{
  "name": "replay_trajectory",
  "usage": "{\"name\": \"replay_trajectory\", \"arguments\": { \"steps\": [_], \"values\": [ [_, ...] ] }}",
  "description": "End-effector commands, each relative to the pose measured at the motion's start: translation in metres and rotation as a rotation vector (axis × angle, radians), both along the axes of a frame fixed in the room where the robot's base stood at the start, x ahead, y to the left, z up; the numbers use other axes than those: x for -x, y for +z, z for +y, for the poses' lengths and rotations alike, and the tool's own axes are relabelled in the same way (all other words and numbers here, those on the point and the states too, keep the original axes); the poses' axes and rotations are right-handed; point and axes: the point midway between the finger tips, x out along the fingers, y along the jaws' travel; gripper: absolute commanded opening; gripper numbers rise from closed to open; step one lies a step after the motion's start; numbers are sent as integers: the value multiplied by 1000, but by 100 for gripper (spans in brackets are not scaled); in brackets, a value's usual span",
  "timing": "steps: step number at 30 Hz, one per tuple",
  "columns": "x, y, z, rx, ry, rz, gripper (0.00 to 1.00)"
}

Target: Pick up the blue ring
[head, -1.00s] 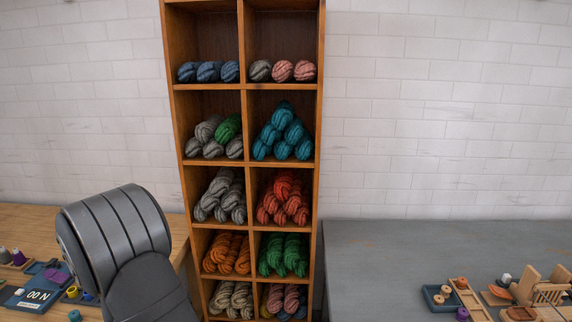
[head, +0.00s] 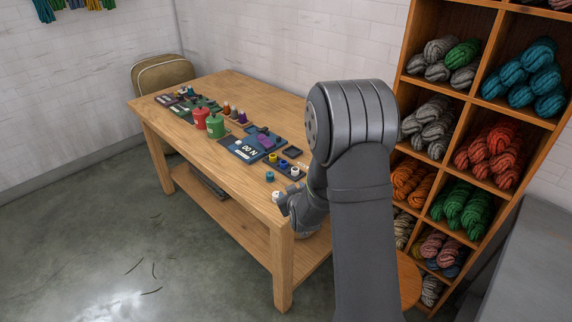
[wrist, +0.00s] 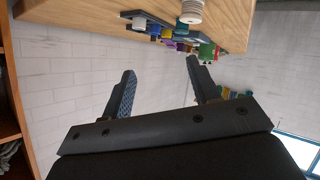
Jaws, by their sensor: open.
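A teal piece (head: 270,176) lies on bare wood nearby. My gripper (wrist: 162,72) is open and empty in the wrist view, its two dark fingers spread apart. In the head view my arm reaches to the table's near corner, and my wrist hides much of my gripper.
A white spool (head: 277,195) stands at the table edge close to my gripper; it also shows in the wrist view (wrist: 191,11). A blue scale (head: 245,149), red and green canisters (head: 215,126) stand farther back. A wool shelf (head: 408,75) rises at right. Floor at left is open.

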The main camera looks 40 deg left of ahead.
Motion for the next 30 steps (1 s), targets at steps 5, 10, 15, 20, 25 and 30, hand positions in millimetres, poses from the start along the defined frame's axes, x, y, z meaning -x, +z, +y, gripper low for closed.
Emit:
{"name": "replay_trajectory", "arguments": {
  "steps": [5,10,15,20,25,30],
  "values": [
    [-29,-4,48,282,193,-208,55],
    [-53,-1,86,542,411,-405,55],
    [-74,9,116,782,657,-598,55],
    [-90,23,138,984,915,-774,55],
    [-104,43,154,1163,1214,-953,55],
    [-113,67,162,1293,1530,-1120,55]
  ]
}}
